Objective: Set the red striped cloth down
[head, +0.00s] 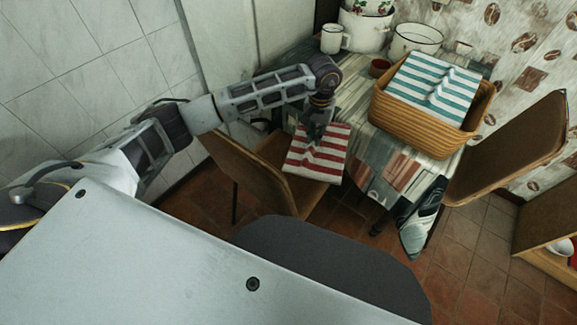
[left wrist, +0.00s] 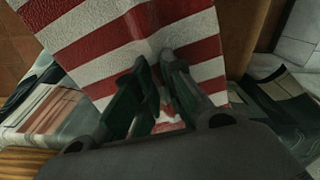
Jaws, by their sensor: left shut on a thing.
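The red and white striped cloth (head: 318,157) shows in the head view over or at the seat of the left wooden chair, beside the table's left edge. My left gripper (head: 318,133) reaches down to its upper part. In the left wrist view the cloth (left wrist: 105,38) fills the upper middle, and my left gripper (left wrist: 155,75) is shut on a raised fold of it. I cannot tell whether the cloth's underside touches the seat.
The left chair (head: 232,165) stands by the table (head: 345,95). A wicker basket (head: 415,135) on the table holds a teal striped cloth (head: 432,85). A white mug (head: 333,39), a pot (head: 362,32) and a basin (head: 415,40) stand behind. Another chair (head: 512,145) is at right.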

